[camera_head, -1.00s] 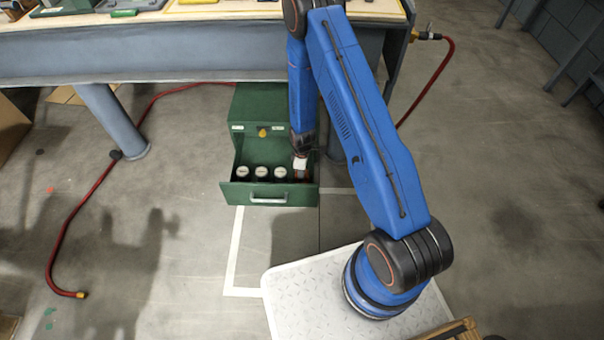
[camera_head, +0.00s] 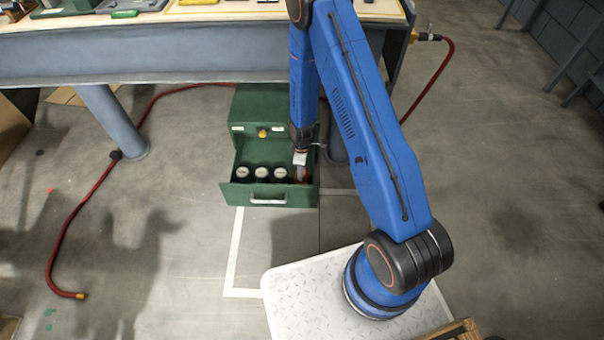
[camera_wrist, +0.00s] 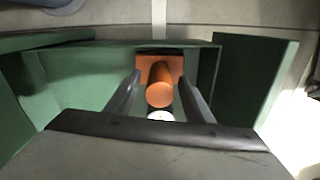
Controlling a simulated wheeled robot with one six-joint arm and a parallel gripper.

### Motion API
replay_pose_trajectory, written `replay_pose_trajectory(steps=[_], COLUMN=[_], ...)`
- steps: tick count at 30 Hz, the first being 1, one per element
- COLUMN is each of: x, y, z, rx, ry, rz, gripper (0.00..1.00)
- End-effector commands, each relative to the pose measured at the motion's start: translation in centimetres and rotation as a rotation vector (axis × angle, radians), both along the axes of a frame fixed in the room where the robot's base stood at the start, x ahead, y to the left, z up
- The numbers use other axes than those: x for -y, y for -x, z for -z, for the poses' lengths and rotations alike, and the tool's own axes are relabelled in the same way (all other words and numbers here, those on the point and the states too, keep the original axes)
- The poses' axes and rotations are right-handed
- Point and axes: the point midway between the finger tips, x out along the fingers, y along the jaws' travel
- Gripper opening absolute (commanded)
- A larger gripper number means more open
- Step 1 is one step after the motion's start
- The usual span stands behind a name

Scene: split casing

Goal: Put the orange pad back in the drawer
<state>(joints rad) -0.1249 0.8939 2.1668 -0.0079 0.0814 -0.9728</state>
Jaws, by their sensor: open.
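The orange pad (camera_wrist: 173,63) has a square base and a round orange knob. In the wrist view it lies inside the open green drawer (camera_wrist: 72,75), near the drawer's wall. In the head view a bit of the orange pad (camera_head: 301,174) shows at the right end of the drawer (camera_head: 231,193). My gripper (camera_wrist: 160,82) is open, with its two fingers apart on either side of the knob and pointing down into the drawer. In the head view my gripper (camera_head: 300,158) is over the drawer's right part. I cannot tell whether the fingers touch the knob.
Several dark cylinders with pale tops (camera_head: 261,173) stand in a row in the drawer, left of the pad. A white round top (camera_wrist: 160,116) shows near my fingers. The green cabinet (camera_head: 262,110) stands under the workbench (camera_head: 200,55). A red hose (camera_head: 75,220) lies on the floor.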

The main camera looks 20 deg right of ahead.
Motion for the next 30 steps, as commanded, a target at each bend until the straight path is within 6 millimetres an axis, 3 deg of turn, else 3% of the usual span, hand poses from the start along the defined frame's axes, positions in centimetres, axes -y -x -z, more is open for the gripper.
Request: replay_pose_trajectory(steps=[12,26,30], x=[0.0,0.0,0.3], y=[-0.1,-0.1,-0.3], z=[-6.4,-8.9,-12.0], rx=[0.002,0.005,0.023], ry=[0.0,-0.001,-0.003], rz=[0.0,0.008,0.048], gripper=[0.48,0.48,0.48])
